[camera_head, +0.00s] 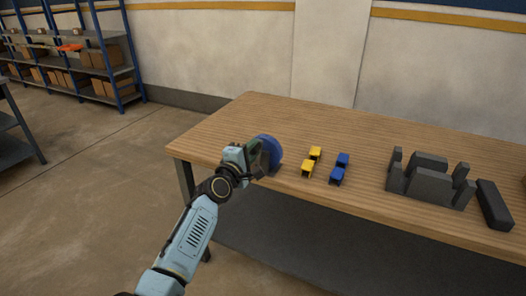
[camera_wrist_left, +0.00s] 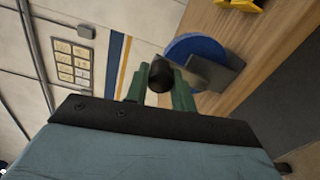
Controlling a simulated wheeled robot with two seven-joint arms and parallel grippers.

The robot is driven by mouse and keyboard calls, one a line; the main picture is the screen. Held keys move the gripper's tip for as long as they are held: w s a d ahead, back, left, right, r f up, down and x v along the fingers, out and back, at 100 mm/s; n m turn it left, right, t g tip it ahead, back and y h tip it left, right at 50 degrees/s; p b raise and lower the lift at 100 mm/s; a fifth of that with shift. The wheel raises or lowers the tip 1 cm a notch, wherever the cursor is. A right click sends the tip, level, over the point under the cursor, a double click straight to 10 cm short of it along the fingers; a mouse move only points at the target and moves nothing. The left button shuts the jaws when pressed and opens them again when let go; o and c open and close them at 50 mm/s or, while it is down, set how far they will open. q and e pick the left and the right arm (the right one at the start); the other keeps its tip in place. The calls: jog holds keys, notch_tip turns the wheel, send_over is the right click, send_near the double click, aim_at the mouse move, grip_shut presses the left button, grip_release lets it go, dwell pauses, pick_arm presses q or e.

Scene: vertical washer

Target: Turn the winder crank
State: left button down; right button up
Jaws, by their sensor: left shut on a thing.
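The winder shows as a blue disc (camera_head: 269,148) on a dark grey stand at the left part of the wooden table's front edge. In the left wrist view the blue disc (camera_wrist_left: 197,47) stands beside its grey support (camera_wrist_left: 212,72). My left gripper (camera_head: 249,157) is at the winder's near left side. In the left wrist view its green fingers (camera_wrist_left: 160,84) are shut around a dark round crank handle (camera_wrist_left: 160,75). The head view hides most of the handle behind the gripper. My right gripper is not in view.
Yellow blocks (camera_head: 311,161) and blue blocks (camera_head: 339,169) stand right of the winder on the table (camera_head: 330,118). A dark grey fixture (camera_head: 430,180) and a dark bar (camera_head: 493,205) lie farther right. The table's back left is clear. Shelves (camera_head: 95,60) stand far left.

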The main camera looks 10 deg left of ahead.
pick_arm(q)
jog(key=shift+w+a+n, duration=0.15)
jog(key=shift+a+n, duration=0.45)
jog(key=shift+n, duration=0.5)
jog(key=c, duration=1.2)
grip_release()
jog(key=p+v, duration=0.3)
jog(key=v, duration=1)
jog(key=shift+a+p, duration=0.1)
jog(key=shift+p, duration=0.2)
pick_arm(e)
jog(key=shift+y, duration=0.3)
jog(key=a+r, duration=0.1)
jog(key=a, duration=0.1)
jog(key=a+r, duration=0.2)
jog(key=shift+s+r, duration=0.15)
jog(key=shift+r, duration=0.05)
